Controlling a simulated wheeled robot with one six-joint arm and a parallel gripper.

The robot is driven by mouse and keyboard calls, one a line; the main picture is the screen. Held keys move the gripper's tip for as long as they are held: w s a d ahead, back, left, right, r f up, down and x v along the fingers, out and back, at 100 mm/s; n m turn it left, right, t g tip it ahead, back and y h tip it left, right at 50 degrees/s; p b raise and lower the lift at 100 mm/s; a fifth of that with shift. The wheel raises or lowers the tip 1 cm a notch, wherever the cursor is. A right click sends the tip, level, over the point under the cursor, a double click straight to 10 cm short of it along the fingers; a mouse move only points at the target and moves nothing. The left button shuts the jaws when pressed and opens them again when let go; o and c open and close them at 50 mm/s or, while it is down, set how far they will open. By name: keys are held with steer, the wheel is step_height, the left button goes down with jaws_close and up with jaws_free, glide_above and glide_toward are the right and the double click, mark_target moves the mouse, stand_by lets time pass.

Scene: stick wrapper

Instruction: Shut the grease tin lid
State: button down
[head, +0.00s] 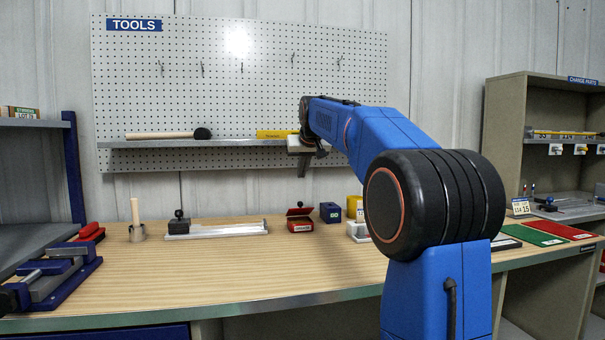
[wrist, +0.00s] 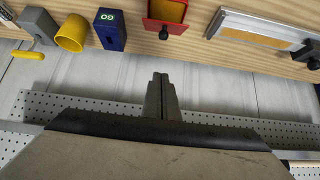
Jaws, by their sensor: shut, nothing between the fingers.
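The grease tin (head: 300,226) is a small red box on the workbench, with its dark red lid (head: 299,211) raised at a tilt and a black knob on the lid. The tin also shows at the top edge of the wrist view (wrist: 168,10), partly cut off, with yellow inside and the black knob (wrist: 163,35) toward my gripper. My gripper (head: 303,172) hangs above the tin, in front of the wall shelf, apart from the lid. In the wrist view its fingers (wrist: 160,78) are together and empty.
A blue box (head: 330,212) and a yellow cylinder (head: 354,206) stand right of the tin. A long metal tray (head: 215,230) with a black knob lies to its left. The shelf (head: 220,144) with a mallet is behind my gripper. The bench front (head: 260,265) is clear.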

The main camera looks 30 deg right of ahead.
glide_above(300, 205)
steer(key=w, duration=0.2)
steer(key=f, duration=0.5)
steer(key=shift+w+d+f, duration=0.1)
steer(key=shift+d+f, duration=0.2)
steer(key=shift+d, duration=0.1)
steer(key=shift+s+a+f, duration=0.2)
steer(key=shift+s+f, duration=0.55)
steer(key=shift+f, duration=0.05)
steer(key=shift+s+a+f, duration=0.1)
steer(key=shift+s+f, duration=0.2)
steer(key=shift+f, duration=0.4)
steer(key=shift+s, duration=0.1)
